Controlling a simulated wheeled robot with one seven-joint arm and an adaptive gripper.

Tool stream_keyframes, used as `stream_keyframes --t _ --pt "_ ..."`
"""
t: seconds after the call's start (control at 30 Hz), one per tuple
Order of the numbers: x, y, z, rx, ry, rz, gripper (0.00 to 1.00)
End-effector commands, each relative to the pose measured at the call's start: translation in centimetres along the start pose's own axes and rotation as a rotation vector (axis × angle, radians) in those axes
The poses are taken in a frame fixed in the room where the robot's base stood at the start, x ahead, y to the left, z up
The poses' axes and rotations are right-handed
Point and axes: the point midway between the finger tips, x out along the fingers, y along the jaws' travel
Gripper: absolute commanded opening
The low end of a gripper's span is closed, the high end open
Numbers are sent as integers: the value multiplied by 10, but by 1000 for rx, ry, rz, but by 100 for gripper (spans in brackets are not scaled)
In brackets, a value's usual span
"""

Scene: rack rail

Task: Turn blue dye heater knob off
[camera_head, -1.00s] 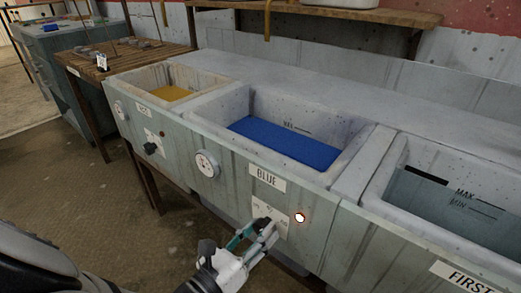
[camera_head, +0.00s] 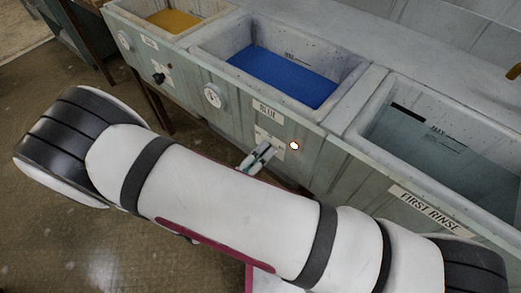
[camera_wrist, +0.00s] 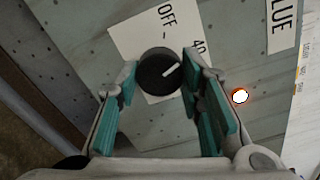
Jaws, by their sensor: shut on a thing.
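The blue dye heater knob (camera_wrist: 158,72) is a round black knob with a white pointer line, in the middle of the wrist view. Its pointer slants up and right, towards the 40 mark rather than the OFF mark on the white dial plate (camera_wrist: 130,38). My gripper (camera_wrist: 160,88) has its teal-padded fingers shut on the knob, one on each side. In the head view my gripper (camera_head: 262,152) is at the dial plate below the BLUE label (camera_head: 267,110); the knob is hidden there. A glowing lamp (camera_head: 294,146) with an orange rim is right of the knob.
The blue dye basin (camera_head: 340,92) is above the panel. A yellow basin (camera_head: 205,18) with its own black knob (camera_head: 159,78) lies left. The first rinse basin (camera_head: 372,125) lies right. A round gauge (camera_head: 213,96) sits left of the BLUE label.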

Motion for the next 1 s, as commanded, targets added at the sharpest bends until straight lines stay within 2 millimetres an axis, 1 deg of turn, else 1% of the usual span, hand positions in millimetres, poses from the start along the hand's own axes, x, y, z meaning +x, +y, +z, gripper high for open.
stream_keyframes --t 0.3,0.6,0.8,1.0 --pt "-2 0 1 -294 -3 6 6" --pt "-2 0 1 -533 -4 6 6" --pt "-2 0 1 -637 -4 6 6" --pt "-2 1 2 -693 -5 6 6"
